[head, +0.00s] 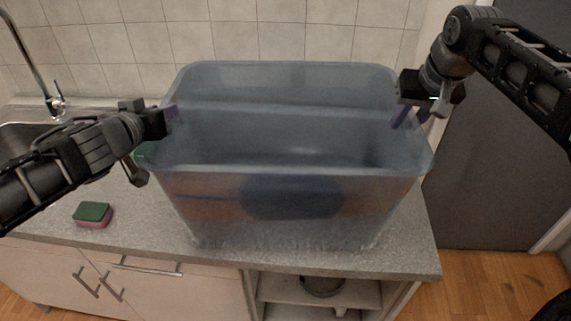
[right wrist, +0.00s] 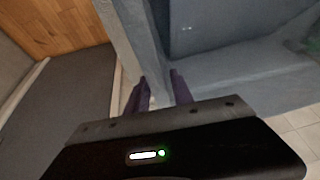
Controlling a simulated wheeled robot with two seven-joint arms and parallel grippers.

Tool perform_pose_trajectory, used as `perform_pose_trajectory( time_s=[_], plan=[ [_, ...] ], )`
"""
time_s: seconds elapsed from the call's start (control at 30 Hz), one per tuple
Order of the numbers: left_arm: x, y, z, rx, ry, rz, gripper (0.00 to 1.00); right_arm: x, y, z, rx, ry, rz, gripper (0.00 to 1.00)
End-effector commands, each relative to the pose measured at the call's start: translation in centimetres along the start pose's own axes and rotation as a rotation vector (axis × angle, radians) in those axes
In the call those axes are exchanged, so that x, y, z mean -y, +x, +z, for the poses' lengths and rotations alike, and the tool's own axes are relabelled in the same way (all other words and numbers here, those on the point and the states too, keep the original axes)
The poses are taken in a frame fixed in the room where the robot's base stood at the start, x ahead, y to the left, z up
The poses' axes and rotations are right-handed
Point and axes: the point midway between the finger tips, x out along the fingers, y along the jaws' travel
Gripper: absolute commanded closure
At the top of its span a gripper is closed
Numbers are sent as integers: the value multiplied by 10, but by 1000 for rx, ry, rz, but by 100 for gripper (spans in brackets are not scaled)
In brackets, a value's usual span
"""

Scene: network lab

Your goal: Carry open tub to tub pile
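The open tub (head: 290,190) is a large, deep, blue-grey translucent box, upright and open at the top, over the grey worktop. I see no contents clearly; a dark patch shows through its front wall. My right gripper (head: 408,116) is at the tub's right rim, its purple fingers on either side of the wall. In the right wrist view the fingers (right wrist: 160,80) close around the tub's edge (right wrist: 133,40). My left gripper (head: 171,111) is at the left rim, with purple fingertips against it, partly hidden. I cannot tell whether the tub's base touches the worktop. No tub pile is recognisable.
A green and pink sponge (head: 92,214) lies on the worktop (head: 150,225) to the left. A sink with a tap (head: 57,104) is at the far left. A tiled wall stands behind, a grey door (head: 490,170) at right. Wooden floor (head: 490,285) shows at lower right.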

Motion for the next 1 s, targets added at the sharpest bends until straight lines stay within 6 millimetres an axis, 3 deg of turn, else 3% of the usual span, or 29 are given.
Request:
perform_pose_trajectory(
  time_s=[0.33, 1.0],
  plan=[
    [0, 0, 0, 0, 0, 0, 100, 0, 0, 0, 0, 0, 0, 100],
    [0, 0, 0, 0, 0, 0, 100, 0, 0, 0, 0, 0, 0, 100]
  ],
)
